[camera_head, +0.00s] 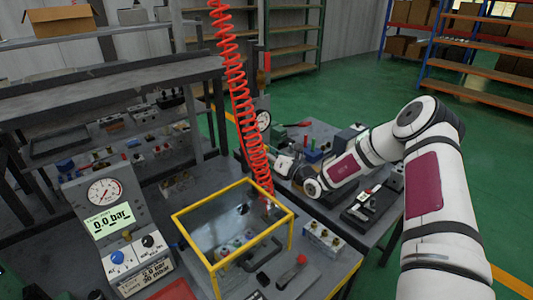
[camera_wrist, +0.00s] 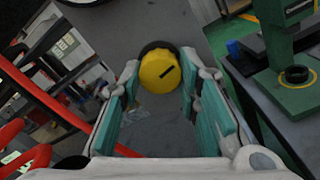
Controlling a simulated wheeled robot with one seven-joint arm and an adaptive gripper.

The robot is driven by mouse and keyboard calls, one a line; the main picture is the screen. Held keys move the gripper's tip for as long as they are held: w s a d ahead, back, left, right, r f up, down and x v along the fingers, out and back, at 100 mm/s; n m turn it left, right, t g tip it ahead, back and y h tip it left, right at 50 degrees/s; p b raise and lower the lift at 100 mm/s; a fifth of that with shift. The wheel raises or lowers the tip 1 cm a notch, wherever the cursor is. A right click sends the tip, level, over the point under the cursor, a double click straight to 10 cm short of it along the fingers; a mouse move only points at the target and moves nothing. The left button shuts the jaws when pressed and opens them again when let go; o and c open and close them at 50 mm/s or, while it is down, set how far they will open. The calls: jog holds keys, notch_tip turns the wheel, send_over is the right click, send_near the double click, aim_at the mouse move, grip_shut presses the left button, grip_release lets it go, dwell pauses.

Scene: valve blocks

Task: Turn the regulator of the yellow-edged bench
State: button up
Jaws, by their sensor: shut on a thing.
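A round yellow knob (camera_wrist: 153,75) with a black pointer line shows between my fingertips in the wrist view, on a dark collar at the grey panel. I take it for the regulator. My gripper (camera_wrist: 160,82) is shut on the knob, one teal-padded finger on each side. The pointer line slants up to the right. In the head view my gripper (camera_head: 284,165) is small, beside the red coiled hose, and the knob is hidden. The yellow-edged bench (camera_head: 318,284) is in front, with a yellow-framed clear box (camera_head: 187,246) on it.
A red coiled hose (camera_head: 236,85) hangs close left of my gripper. A round gauge (camera_head: 263,120) is just above it. A console (camera_head: 108,212) reading 0.0 bar stands at left. A second bench with tools (camera_head: 362,208) lies under my arm. Green floor is open at right.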

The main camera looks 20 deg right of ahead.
jog(key=shift+m, duration=1.1)
jog(key=o, duration=1.2)
jog(key=shift+c, duration=0.2)
jog(key=v, duration=1.2)
